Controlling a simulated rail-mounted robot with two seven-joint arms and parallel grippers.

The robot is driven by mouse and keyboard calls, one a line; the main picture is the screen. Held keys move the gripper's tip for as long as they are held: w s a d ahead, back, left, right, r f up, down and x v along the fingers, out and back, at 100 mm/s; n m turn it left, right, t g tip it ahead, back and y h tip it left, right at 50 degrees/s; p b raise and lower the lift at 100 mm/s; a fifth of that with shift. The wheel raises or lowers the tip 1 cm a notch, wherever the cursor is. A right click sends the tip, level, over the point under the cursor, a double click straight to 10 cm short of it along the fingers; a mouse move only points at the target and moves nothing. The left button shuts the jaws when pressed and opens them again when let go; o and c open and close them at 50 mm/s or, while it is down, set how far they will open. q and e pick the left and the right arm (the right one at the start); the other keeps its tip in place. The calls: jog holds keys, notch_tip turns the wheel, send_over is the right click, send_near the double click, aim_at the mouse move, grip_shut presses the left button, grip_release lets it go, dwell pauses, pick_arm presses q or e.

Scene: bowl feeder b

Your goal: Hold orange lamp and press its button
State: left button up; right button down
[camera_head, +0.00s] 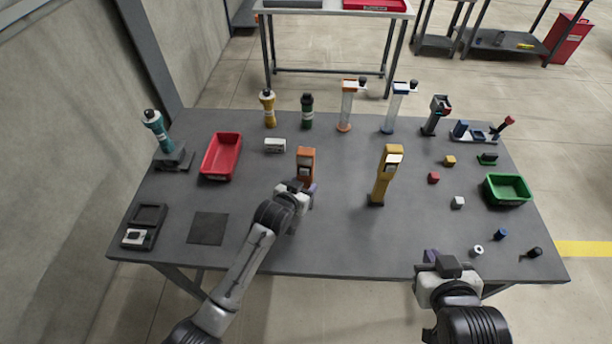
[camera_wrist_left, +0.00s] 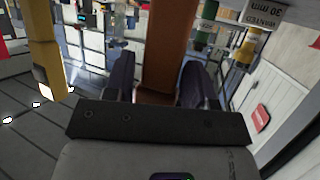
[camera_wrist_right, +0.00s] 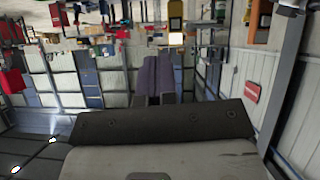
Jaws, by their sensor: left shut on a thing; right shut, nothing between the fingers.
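The orange lamp (camera_head: 306,160) stands upright near the middle of the table in the head view. My left gripper (camera_head: 304,188) is shut on its orange body. In the left wrist view the orange body (camera_wrist_left: 165,50) rises between the two dark fingers of the left gripper (camera_wrist_left: 160,85). The lamp's lower part is hidden by the gripper in the head view, and I cannot make out its button. My right gripper (camera_head: 432,256) is over the table's front edge, away from the lamp. In the right wrist view its fingers (camera_wrist_right: 153,80) are together and empty.
A yellow lamp (camera_head: 386,172) stands right of the orange one. A red tray (camera_head: 209,170) is to the left, a green tray (camera_head: 494,193) to the right. Bottles and dispensers line the back. Small blocks lie at right. The front middle of the table (camera_head: 340,240) is clear.

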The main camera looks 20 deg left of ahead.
jog(key=w+a+r+n+y, duration=0.25)
jog(key=w+a+r, duration=0.25)
jog(key=a+r, duration=0.3)
jog(key=w+a+r+n+y, duration=0.1)
jog(key=w+a+r+n, duration=0.3)
jog(key=w+a+r, duration=0.35)
jog(key=a+f+n+g, duration=0.1)
jog(key=a+f+n, duration=0.15)
jog(key=a, duration=0.35)
jog(key=n+g, duration=0.4)
jog(key=g, duration=0.1)
send_near(304, 172)
jog(key=s+d, duration=0.1)
jog(key=s, duration=0.1)
jog(key=shift+s+r+n, duration=0.2)
jog(key=shift+r+n, duration=0.25)
jog(key=shift+n, duration=0.35)
jog(key=x, duration=1)
jog(key=shift+w, duration=0.2)
